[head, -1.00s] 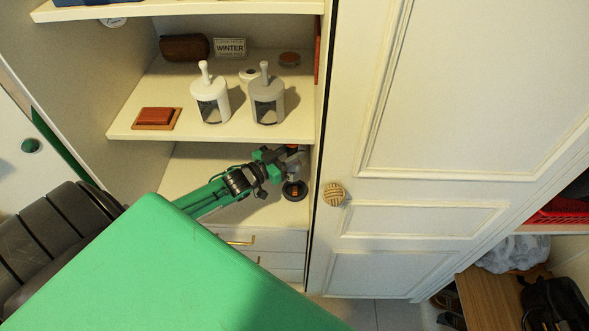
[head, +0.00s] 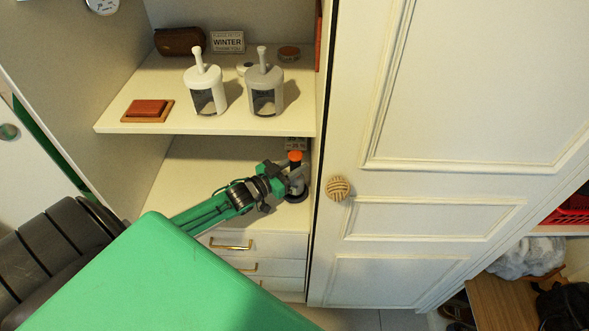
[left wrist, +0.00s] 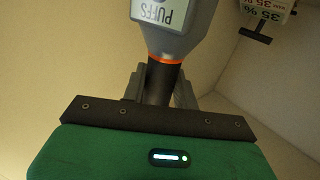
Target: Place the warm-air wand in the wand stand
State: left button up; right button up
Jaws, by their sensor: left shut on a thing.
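My left gripper (head: 293,185) is on the lower shelf at its right side, shut on the warm-air wand. The wand shows an orange top (head: 295,156) in the head view. In the left wrist view the wand (left wrist: 178,35) is grey with a "PUFFS" label, an orange ring and a dark neck between my fingers (left wrist: 160,92). A dark round base, seemingly the wand stand (head: 300,196), shows just below and beside the gripper, partly hidden. I cannot tell whether the wand's lower end is inside it. My right gripper is not in view.
The shelf above holds a white canister (head: 205,90), a grey canister (head: 265,92), a red block (head: 147,109) and a WINTER sign (head: 228,42). A cabinet door (head: 400,160) stands close on the right. A "35 %" card (left wrist: 268,10) is behind the wand. The lower shelf's left part is clear.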

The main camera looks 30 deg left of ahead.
pick_arm(q)
jog(key=o, duration=0.8)
jog(key=shift+o, duration=0.2)
jog(key=shift+r, duration=0.15)
jog(key=shift+s+a, duration=0.1)
jog(key=shift+s, duration=0.15)
jog(key=b+v, duration=0.1)
jog(key=v, duration=1)
jog(key=shift+s, duration=0.25)
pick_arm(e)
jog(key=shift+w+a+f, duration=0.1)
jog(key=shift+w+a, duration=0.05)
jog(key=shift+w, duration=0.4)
